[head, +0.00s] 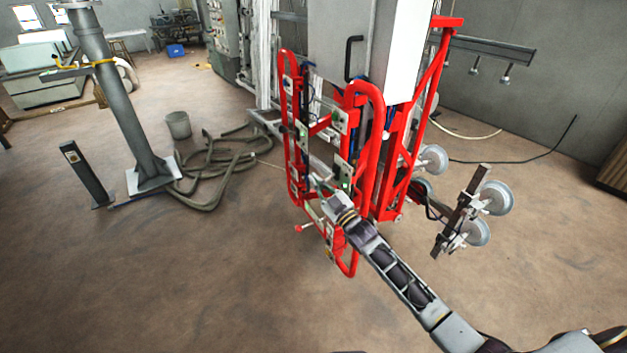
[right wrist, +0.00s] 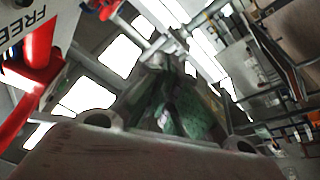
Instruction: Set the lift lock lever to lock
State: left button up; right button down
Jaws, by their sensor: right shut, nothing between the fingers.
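The red-framed manipulator (head: 366,180) stands upright in the middle of the head view. My right arm reaches it from the lower right. My right gripper (head: 319,184) is shut and empty, at the front of the frame between its red tubes. In the right wrist view its dark greenish fingers (right wrist: 172,105) are together, with nothing seen between them. A white plate (right wrist: 38,18) lettered "FREE" and red parts (right wrist: 42,60) show at that view's left, beside the fingers. I cannot make out the lift lock lever or its setting. My left gripper is not in view.
Suction cups (head: 476,232) on a dark bar stand out to the right of the frame. A grey post (head: 125,100), a bucket (head: 178,125) and coiled hose (head: 215,165) are at the left. The floor in front is clear.

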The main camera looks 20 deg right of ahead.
jog(key=b+v, duration=0.1)
jog(key=v, duration=0.6)
jog(key=shift+s+d, duration=0.25)
jog(key=shift+s, duration=0.05)
jog(key=shift+f, duration=0.1)
dwell(0.5)
jog(key=s+d+f+m+g+h, duration=0.1)
jog(key=s+d+f+g+h, duration=0.1)
jog(key=f, duration=0.9)
jog(key=s+d+f+m+g+h, duration=0.2)
jog(key=f, duration=0.9)
jog(key=s+d+f+m+g+h, duration=0.1)
jog(key=s+d+f+g+h, duration=0.1)
jog(key=f, duration=0.9)
jog(key=s+f+m+g+h, duration=0.15)
jog(key=s+f+g, duration=0.35)
jog(key=s+f, duration=1.1)
jog(key=s+a+f+g, duration=0.1)
jog(key=s+f+g, duration=0.1)
jog(key=s+f, duration=0.4)
jog(key=s+a+f+m+g, duration=0.1)
jog(key=s+f+g, duration=0.2)
jog(key=s, duration=1.2)
jog(key=s+f+m+g, duration=0.1)
jog(key=s+f+g, duration=0.1)
jog(key=s+f, duration=0.7)
jog(key=s, duration=0.2)
jog(key=shift+s+a+g, duration=0.35)
jog(key=shift+a+g, duration=0.05)
